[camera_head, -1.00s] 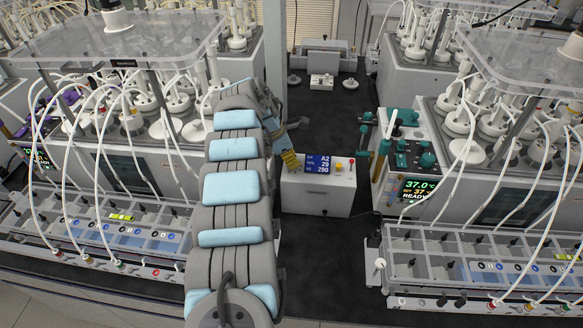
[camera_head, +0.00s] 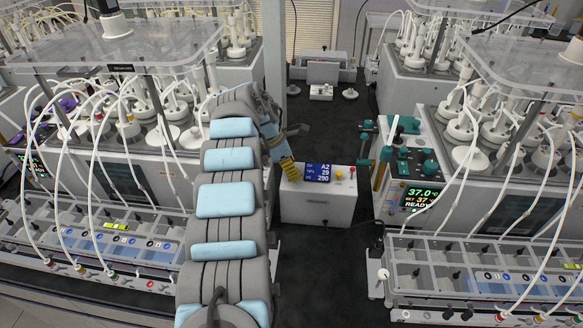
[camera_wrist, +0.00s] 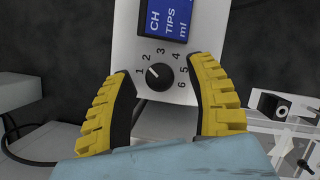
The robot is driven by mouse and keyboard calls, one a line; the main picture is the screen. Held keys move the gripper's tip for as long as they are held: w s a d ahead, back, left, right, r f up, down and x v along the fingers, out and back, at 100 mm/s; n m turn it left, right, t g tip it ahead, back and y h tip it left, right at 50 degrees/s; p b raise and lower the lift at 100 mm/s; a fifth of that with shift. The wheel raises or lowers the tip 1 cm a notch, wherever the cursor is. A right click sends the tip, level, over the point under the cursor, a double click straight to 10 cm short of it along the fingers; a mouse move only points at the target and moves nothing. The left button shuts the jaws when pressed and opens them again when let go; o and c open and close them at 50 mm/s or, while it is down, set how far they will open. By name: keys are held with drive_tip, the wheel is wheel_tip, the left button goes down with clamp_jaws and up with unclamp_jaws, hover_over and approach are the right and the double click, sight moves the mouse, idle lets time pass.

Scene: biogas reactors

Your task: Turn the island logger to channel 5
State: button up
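The island logger (camera_head: 318,208) is a white box between the reactor rows. Its blue screen (camera_head: 318,172) reads A2, 29 and 290 in the head view. In the wrist view, its panel (camera_wrist: 190,50) carries a round black knob (camera_wrist: 159,76) ringed by the numbers 1 to 6. The knob's white mark points to the upper left, seemingly between 1 and 2. My gripper (camera_wrist: 163,75) is open, with yellow ribbed fingers on either side of the knob and gaps to both. In the head view, my gripper (camera_head: 288,170) is at the logger's left end and hides the knob there.
Reactor units stand close on the left (camera_head: 120,160) and right (camera_head: 470,170), with loose white tubes in front. The right one has a lit display (camera_head: 422,198) and green-capped parts beside the logger. The dark bench (camera_head: 325,265) before the logger is clear.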

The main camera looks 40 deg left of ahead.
drive_tip(key=shift+r, duration=0.1)
drive_tip(key=v, duration=1.2)
